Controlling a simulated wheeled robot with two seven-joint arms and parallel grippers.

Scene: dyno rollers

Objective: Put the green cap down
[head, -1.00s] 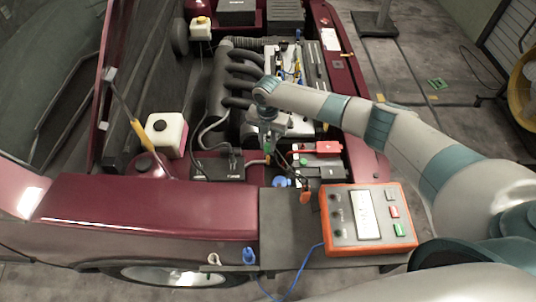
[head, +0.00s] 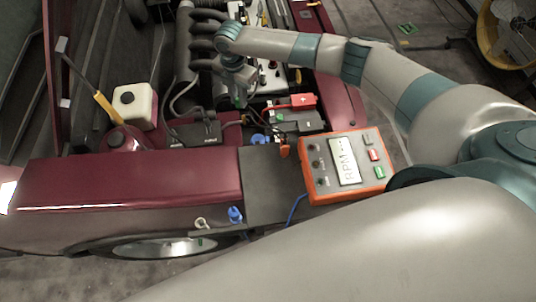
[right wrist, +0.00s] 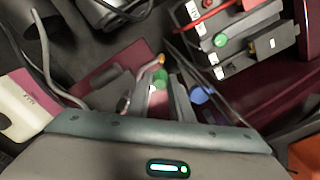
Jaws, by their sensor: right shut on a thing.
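My right gripper (head: 241,102) reaches down into the open engine bay, left of the battery (head: 297,123). In the right wrist view its fingers (right wrist: 168,92) point away from me and are shut on a small green cap (right wrist: 160,76) near the tips. The cap is partly hidden by the fingers, and it is tiny in the head view. A second green round piece (right wrist: 220,40) sits on the battery top. My left gripper is not in view.
A red terminal cover (head: 303,101) is beside the battery. A blue piece (head: 259,139) stands close to the gripper. An orange RPM meter (head: 343,168) lies on the dark mat at the front. A white reservoir (head: 133,105) and a red fender (head: 130,177) lie left.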

